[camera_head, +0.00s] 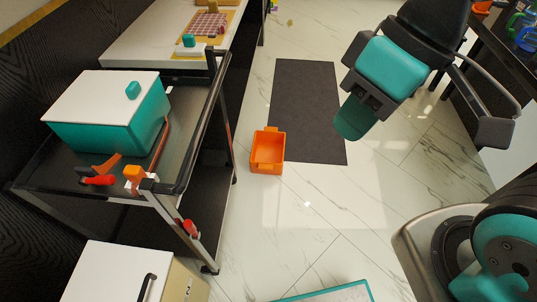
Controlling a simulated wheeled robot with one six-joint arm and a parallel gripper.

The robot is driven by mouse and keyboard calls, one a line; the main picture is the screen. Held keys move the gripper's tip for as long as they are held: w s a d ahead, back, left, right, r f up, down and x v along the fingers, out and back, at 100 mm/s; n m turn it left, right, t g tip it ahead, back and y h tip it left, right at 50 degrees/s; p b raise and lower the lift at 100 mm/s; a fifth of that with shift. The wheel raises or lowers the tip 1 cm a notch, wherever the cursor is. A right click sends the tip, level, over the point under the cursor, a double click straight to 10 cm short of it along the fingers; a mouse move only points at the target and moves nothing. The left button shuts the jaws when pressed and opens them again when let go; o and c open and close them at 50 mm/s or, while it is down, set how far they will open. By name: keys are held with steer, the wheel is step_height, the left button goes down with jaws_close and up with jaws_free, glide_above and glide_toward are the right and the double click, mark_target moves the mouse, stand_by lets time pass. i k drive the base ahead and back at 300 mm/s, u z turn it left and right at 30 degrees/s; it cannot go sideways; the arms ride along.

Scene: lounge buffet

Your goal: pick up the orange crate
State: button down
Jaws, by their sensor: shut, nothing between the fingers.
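The orange crate (266,168) is a small open-topped box. It stands upright on the white marble floor, beside the left edge of the dark mat and right of the black cart, and its inside looks empty. My gripper (353,118) hangs at the upper right of the picture, with teal and dark grey parts. It is shut and empty, apart from the crate and to its upper right in the picture.
The black cart (190,130) at left carries a teal box with a white lid (110,100). A dark mat (305,100) lies flat on the floor. A white cabinet (112,275) stands at lower left, a dark table (490,55) at right. Floor right of the crate is clear.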

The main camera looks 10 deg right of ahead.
mark_target(267, 149)
steer(key=i, duration=1.05)
